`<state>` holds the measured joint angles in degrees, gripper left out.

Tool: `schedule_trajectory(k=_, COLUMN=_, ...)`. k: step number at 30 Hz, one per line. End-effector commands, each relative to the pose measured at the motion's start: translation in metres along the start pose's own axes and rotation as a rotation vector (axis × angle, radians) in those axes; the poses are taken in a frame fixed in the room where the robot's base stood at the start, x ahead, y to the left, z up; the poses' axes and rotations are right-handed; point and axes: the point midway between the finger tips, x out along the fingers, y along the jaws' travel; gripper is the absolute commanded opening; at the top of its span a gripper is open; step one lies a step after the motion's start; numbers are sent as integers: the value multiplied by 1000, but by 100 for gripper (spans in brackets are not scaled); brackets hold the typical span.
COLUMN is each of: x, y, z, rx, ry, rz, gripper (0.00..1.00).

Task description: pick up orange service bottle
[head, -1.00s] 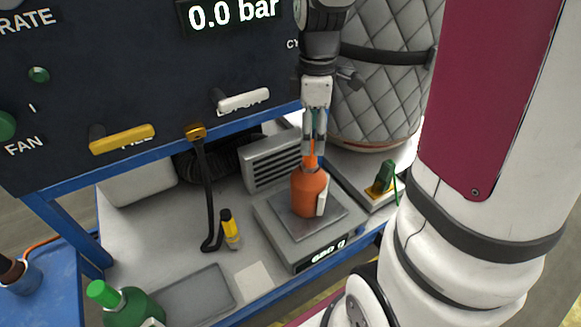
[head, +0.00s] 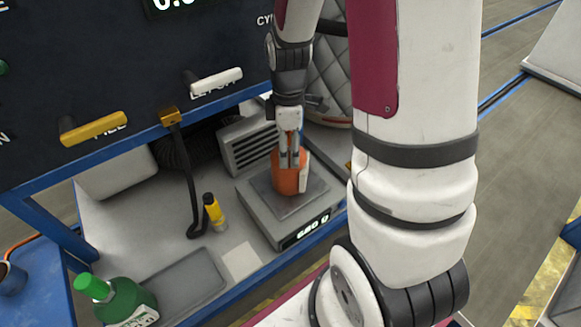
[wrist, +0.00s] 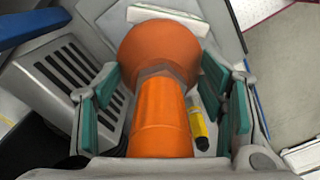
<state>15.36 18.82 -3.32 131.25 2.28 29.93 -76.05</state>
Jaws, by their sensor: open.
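The orange service bottle (head: 288,181) stands upright on the plate of a grey scale (head: 262,206). In the head view my gripper (head: 291,163) is right over the bottle, pointing down, with its fingers around the upper part. In the wrist view the bottle's neck and cap (wrist: 160,120) lie between the green-padded fingers of my gripper (wrist: 165,108). Gaps show on both sides, so it is open around the bottle. The bottle's lower part is partly hidden behind its shoulder in the wrist view.
A black hose (head: 186,190) and a yellow-black tube (head: 215,212) are left of the scale. A grey vented box (head: 248,146) stands behind it. A green bottle (head: 122,303) is at the front left. A control panel (head: 110,75) overhangs the bench at the back.

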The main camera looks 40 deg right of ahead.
Motion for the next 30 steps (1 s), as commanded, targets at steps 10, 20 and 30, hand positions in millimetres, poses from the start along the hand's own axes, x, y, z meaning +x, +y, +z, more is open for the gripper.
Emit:
schedule_trajectory(k=10, x=0, y=0, z=0, rx=0, ry=0, rz=0, gripper=19)
schedule_trajectory(k=20, x=0, y=0, z=0, rx=1, ry=0, rz=0, gripper=0)
schedule_trajectory(k=30, x=-12, y=1, z=0, rx=0, ry=0, rz=3, gripper=0)
